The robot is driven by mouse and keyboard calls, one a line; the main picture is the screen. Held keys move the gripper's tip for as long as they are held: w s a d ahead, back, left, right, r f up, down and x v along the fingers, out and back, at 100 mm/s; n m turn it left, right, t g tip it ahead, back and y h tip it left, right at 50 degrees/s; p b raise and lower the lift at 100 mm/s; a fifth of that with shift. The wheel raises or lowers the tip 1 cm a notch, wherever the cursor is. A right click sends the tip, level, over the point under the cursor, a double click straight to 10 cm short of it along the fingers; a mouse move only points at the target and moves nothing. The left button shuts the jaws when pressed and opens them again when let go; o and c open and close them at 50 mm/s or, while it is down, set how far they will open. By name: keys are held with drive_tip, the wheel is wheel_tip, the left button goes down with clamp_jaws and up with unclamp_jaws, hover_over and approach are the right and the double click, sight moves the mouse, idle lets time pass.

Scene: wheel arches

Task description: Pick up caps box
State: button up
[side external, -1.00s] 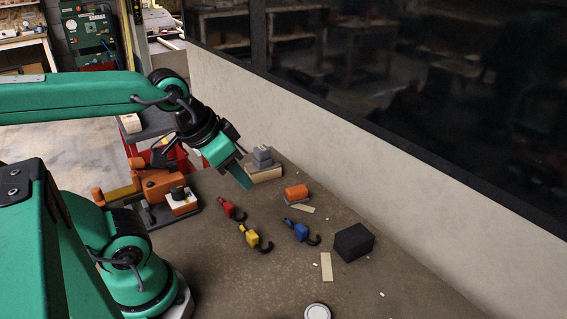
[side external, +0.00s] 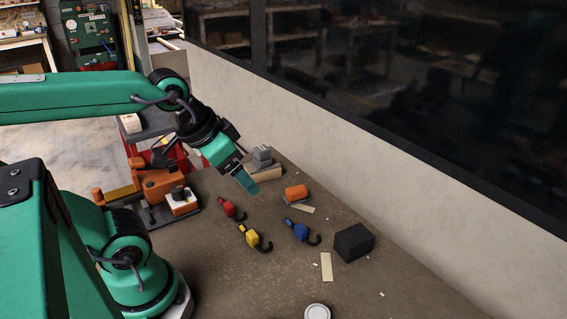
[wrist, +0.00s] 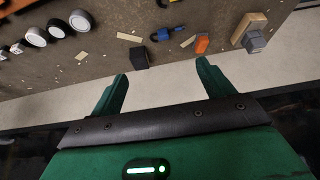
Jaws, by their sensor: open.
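A plain dark box (side external: 353,242) stands on the brown table, right of the blue hook tool; no marking shows, so I cannot tell for sure that it is the caps box. It also shows in the wrist view (wrist: 139,58), above and between my fingertips. My gripper (side external: 249,186) is above the far part of the table, near the grey block on wood, well left of the dark box. In the wrist view my gripper (wrist: 163,72) has two green fingers wide apart with nothing between them.
Red (side external: 228,208), yellow (side external: 252,238) and blue (side external: 300,231) hook tools lie mid-table. An orange block (side external: 296,191) and a grey block on wood (side external: 263,158) stand farther back. Several round white-and-black parts (wrist: 58,28) stand at left. A pale wall (side external: 330,150) borders the table.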

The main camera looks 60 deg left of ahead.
drive_tip(key=shift+w, duration=0.15)
drive_tip(key=m+g, duration=0.1)
drive_tip(key=g, duration=0.5)
hover_over(354, 234)
wheel_tip(354, 234, down, 16)
drive_tip(key=shift+a, duration=0.1)
drive_tip(key=shift+f, duration=0.35)
drive_tip(key=shift+f, duration=0.1)
drive_tip(key=shift+f, duration=1.2)
drive_tip(key=shift+f, duration=0.1)
